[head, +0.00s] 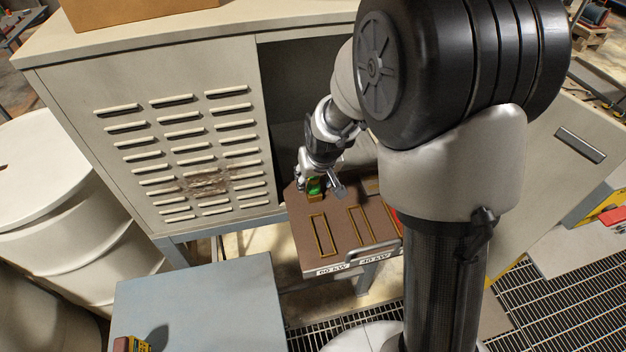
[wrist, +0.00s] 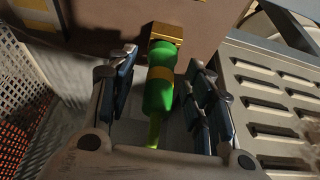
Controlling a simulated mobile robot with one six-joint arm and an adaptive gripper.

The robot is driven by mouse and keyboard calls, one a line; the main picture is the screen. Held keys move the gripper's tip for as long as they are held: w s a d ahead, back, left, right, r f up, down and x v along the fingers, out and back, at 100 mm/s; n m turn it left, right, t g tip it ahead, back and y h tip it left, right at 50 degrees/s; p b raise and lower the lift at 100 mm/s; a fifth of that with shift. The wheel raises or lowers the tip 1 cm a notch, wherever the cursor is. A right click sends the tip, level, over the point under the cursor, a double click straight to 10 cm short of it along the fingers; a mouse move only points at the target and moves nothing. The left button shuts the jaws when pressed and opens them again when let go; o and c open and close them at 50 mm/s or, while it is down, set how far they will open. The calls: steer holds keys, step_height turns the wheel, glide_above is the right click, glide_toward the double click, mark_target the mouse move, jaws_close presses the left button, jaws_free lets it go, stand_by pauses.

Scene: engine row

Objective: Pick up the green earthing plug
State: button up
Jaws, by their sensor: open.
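The green earthing plug (wrist: 159,85) has a yellow band and a brass-coloured end. In the wrist view it lies between the two fingers of my gripper (wrist: 160,92), with a visible gap on each side. In the head view a small part of the green plug (head: 314,186) shows at the back of the brown tray, beside my gripper (head: 320,188). My gripper is open around the plug. My arm hides part of the tray in the head view.
The brown tray (head: 306,230) has yellow outlined slots and a front handle (head: 373,250), and sits out from a grey louvred cabinet (head: 150,110). A blue-grey table (head: 200,300) stands in front. A white drum (head: 50,190) stands at left.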

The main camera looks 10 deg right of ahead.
steer(key=shift+x, duration=1.05)
steer(key=c, duration=1.1)
